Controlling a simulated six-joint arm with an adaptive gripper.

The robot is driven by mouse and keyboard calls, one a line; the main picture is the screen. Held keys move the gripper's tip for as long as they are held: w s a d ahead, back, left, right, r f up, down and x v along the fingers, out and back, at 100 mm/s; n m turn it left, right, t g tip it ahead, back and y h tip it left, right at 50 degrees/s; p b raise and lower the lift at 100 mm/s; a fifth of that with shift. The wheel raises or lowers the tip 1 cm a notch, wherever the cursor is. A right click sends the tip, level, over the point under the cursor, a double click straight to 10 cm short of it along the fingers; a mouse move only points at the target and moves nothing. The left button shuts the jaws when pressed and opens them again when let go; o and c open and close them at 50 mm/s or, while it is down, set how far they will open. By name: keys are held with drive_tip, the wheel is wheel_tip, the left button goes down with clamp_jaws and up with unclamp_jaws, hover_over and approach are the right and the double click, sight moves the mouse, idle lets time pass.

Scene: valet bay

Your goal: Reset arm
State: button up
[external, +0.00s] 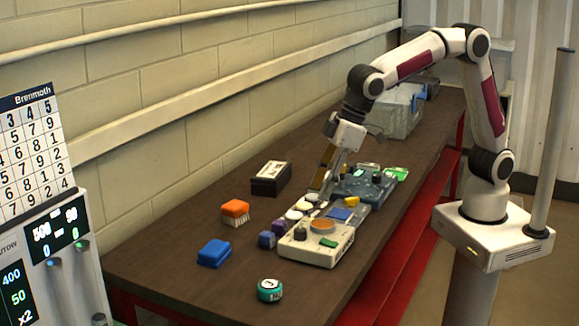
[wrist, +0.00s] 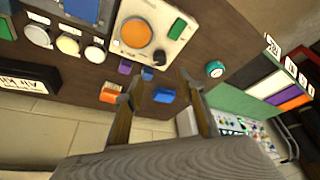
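My gripper (external: 325,194) hangs from my raised arm above the far part of the brown table (external: 180,265), over or beside a row of devices; the exact height is unclear. In the wrist view my gripper (wrist: 157,84) shows two fingers spread apart with nothing held between them. A blue block (wrist: 164,96) shows in the gap, lying on the table beyond the fingers. The blue block (external: 214,252) also sits at the near left of the table in the external view.
A cream device with an orange disc (external: 321,226) stands near the table's right edge. An orange brush (external: 235,211), black box (external: 270,179) and green round tin (external: 270,290) stand around it. A grey bin (external: 397,112) is at the back.

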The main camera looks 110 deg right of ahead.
drive_tip(key=s+d+r, duration=0.1)
drive_tip(key=s+d, duration=0.1)
drive_tip(key=s, duration=1.5)
drive_tip(key=s+d+r+n+t, duration=0.1)
drive_tip(key=s+d, duration=0.1)
drive_tip(key=s, duration=1.6)
drive_tip(key=shift+d+y, duration=0.3)
drive_tip(key=shift+d, duration=0.1)
drive_tip(key=shift+s, duration=0.1)
